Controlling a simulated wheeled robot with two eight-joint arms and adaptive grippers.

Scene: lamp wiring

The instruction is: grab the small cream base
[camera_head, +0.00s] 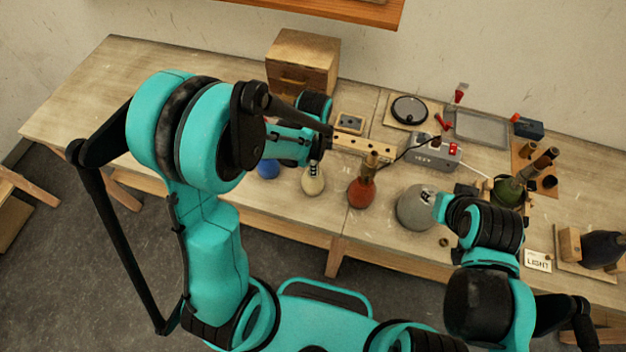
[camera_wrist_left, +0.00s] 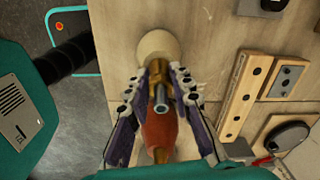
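The small cream base (camera_head: 313,182) stands on the table between a blue base and a red base. In the left wrist view its pale round body (camera_wrist_left: 156,42) is beyond my fingertips, with a brass neck and a silver tip pointing toward the camera. My left gripper (camera_wrist_left: 162,72) has one finger on each side of that neck, and the tips appear to press on it. In the head view my left forearm and wrist hide most of this gripper. My right arm reaches in from the lower right; its fingers are hidden.
The red base (camera_head: 362,192) stands close to the right of the cream one, the blue base (camera_head: 268,168) to the left. A larger grey base (camera_head: 416,208) stands farther right. A perforated wooden strip (camera_head: 364,146) and a grey switch box (camera_head: 433,153) lie behind.

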